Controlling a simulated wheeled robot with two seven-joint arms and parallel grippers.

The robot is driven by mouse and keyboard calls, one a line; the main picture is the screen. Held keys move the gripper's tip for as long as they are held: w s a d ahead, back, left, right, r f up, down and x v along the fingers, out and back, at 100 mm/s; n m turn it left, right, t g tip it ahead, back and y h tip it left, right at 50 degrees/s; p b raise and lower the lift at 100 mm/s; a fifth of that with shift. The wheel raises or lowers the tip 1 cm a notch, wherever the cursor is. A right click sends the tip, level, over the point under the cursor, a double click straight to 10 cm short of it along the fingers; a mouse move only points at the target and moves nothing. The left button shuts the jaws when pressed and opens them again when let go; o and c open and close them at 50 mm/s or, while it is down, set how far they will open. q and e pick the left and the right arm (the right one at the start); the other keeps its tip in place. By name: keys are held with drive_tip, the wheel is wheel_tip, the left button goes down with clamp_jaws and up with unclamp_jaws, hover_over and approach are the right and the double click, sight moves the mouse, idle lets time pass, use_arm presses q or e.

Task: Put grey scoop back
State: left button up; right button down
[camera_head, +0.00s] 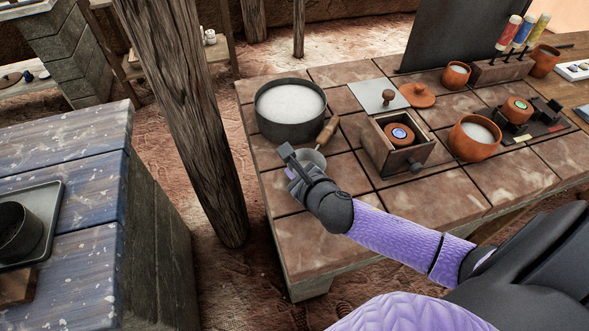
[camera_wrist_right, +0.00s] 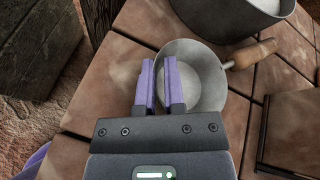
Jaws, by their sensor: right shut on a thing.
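The grey scoop (camera_head: 314,158) is a small round metal cup with a wooden handle (camera_head: 328,131). It is at the left part of the tiled table, in front of the large dark pot of white powder (camera_head: 290,106). In the right wrist view the scoop (camera_wrist_right: 208,83) shows its open bowl, with its wooden handle pointing right. My right gripper (camera_head: 294,163) is at the scoop's near left rim. In the right wrist view its purple fingers (camera_wrist_right: 160,85) are close together at the rim, shut on the scoop. My left gripper is not in view.
A wooden box with a round jar (camera_head: 399,134) stands right of the scoop. Orange clay pots (camera_head: 474,137) and a bottle rack (camera_head: 500,70) stand further right. A wooden post (camera_head: 190,110) rises left of the table. The front left tiles (camera_head: 310,240) are clear.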

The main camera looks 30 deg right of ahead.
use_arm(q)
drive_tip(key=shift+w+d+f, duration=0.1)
use_arm(e)
drive_tip(key=shift+f, duration=0.1)
drive_tip(key=shift+f, duration=0.2)
drive_tip(key=c, duration=0.6)
unclamp_jaws()
drive_tip(key=shift+c, duration=0.2)
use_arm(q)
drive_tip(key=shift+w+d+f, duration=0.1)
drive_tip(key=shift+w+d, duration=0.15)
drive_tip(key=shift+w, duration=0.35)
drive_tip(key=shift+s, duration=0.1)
